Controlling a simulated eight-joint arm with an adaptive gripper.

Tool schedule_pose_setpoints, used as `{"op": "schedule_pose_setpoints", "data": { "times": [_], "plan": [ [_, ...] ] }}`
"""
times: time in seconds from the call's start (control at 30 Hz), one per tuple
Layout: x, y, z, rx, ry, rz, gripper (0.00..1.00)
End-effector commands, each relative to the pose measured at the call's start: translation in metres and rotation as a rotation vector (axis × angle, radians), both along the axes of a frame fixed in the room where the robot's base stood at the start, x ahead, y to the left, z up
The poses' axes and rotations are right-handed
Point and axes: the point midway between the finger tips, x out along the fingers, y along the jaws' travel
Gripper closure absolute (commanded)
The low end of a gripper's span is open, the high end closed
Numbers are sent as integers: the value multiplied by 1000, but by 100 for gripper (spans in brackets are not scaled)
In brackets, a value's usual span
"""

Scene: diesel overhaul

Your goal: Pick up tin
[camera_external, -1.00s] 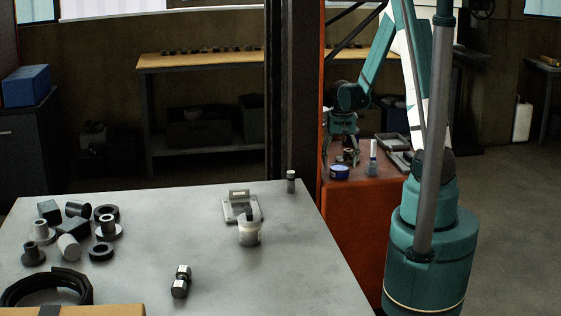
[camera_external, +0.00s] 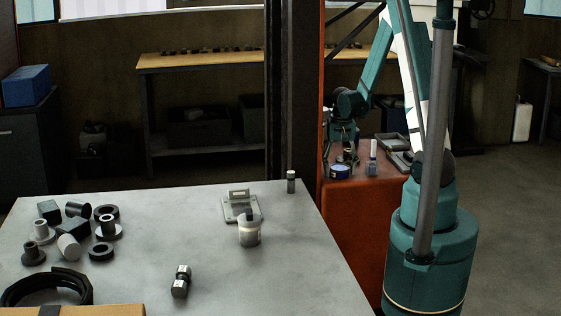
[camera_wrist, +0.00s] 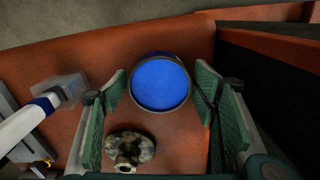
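The tin is a short round can with a bright blue top. It sits on the orange-red surface in the wrist view (camera_wrist: 160,82), and shows small in the external view (camera_external: 340,171). My gripper (camera_wrist: 162,92) is open above that surface, with one green-padded finger on each side of the tin. A gap shows between the tin and each pad. In the external view my gripper (camera_external: 340,158) is over the tin, its fingers small and dark. How far the fingertips reach down beside the tin is hard to tell.
A worn metal part (camera_wrist: 130,148) lies close to the tin, near the left finger. A white and blue object (camera_wrist: 45,103) by a clear block is further left. A dark raised edge (camera_wrist: 270,50) runs along the right. The grey table (camera_external: 215,275) holds several metal parts.

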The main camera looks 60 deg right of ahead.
Motion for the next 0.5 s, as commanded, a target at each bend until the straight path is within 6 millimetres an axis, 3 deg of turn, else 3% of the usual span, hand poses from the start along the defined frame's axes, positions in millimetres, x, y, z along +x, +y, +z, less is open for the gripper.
{"op": "schedule_pose_setpoints", "data": {
  "times": [0.03, 0.2, 0.5],
  "plan": [
    [0, 0, 0, 0, 0, 0, 49],
    [0, 0, 0, 0, 0, 0, 70],
    [0, 0, 1, 0, 0, 0, 70]
  ]
}}
